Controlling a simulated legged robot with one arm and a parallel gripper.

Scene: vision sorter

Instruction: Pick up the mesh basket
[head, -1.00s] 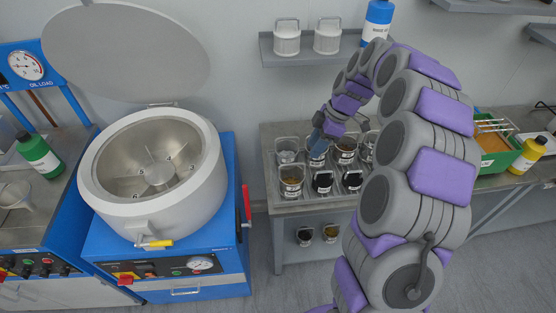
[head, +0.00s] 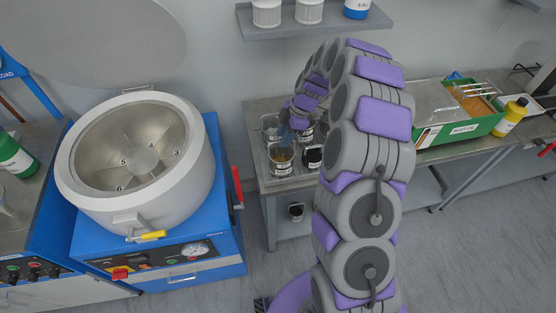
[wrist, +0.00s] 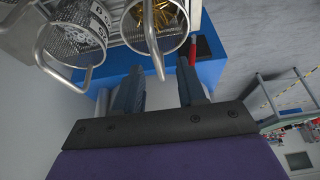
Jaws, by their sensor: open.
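Several small labelled mesh baskets stand on a metal tray on the grey bench in the head view, including one with brown contents (head: 282,158) and one with dark contents (head: 312,156). My gripper (head: 284,133) is over the left part of this group, and my arm hides some of the baskets. I cannot tell whether a finger touches one.
A round open machine (head: 138,160) with numbered slots sits on a blue base at left. A green-sided box (head: 468,128) and a yellow bottle (head: 511,117) stand on the bench at right. A wall shelf (head: 300,28) with white containers is above the baskets.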

